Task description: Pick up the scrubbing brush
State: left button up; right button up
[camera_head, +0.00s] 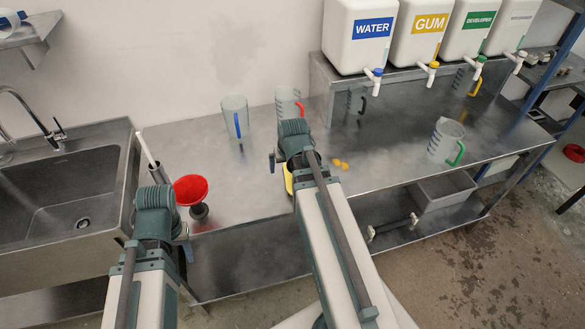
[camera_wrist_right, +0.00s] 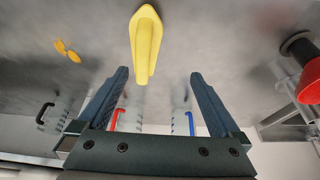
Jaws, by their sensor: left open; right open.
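A long yellow object (camera_wrist_right: 146,45), which looks like the scrubbing brush, lies on the metal counter. In the head view only a yellow sliver (camera_head: 288,180) of it shows beside my right arm, which hides the rest. My right gripper (camera_head: 291,158) is over the counter. In the right wrist view its two fingers (camera_wrist_right: 159,74) are spread with nothing between them, and the yellow object lies beyond the fingertips, apart from them. My left gripper (camera_head: 157,205) is at the counter's front left, near the sink, its fingers mostly hidden; it is open and holds nothing visible.
A red funnel (camera_head: 190,189) stands near my left gripper. Jugs with blue (camera_head: 235,115), red (camera_head: 288,102) and green (camera_head: 446,140) handles stand on the counter (camera_head: 390,165). Small orange-yellow pieces (camera_head: 340,164) lie right of my right gripper. Labelled tanks (camera_head: 360,30) stand behind; a sink (camera_head: 70,195) is left.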

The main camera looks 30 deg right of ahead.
jog(key=shift+w+d+r+m, duration=0.15)
jog(key=shift+d+r, duration=0.15)
jog(key=shift+d, duration=0.35)
jog(key=shift+s+d+r+m, duration=0.15)
jog(key=shift+d+r, duration=0.15)
jog(key=shift+d, duration=0.3)
jog(key=b+x, duration=0.7)
jog(key=x, duration=0.1)
jog(key=shift+w+f+b, duration=0.25)
jog(key=shift+b, duration=0.15)
jog(key=shift+d+b+x, duration=0.25)
jog(key=shift+b+x, duration=0.95)
jog(key=shift+x, duration=0.15)
jog(key=shift+d+b+x, duration=0.25)
jog(key=shift+b+x, duration=0.95)
jog(key=shift+x, duration=0.2)
jog(key=shift+w+r, duration=0.1)
jog(key=shift+r, duration=0.1)
jog(key=c, duration=1.5)
jog(key=shift+r, duration=0.1)
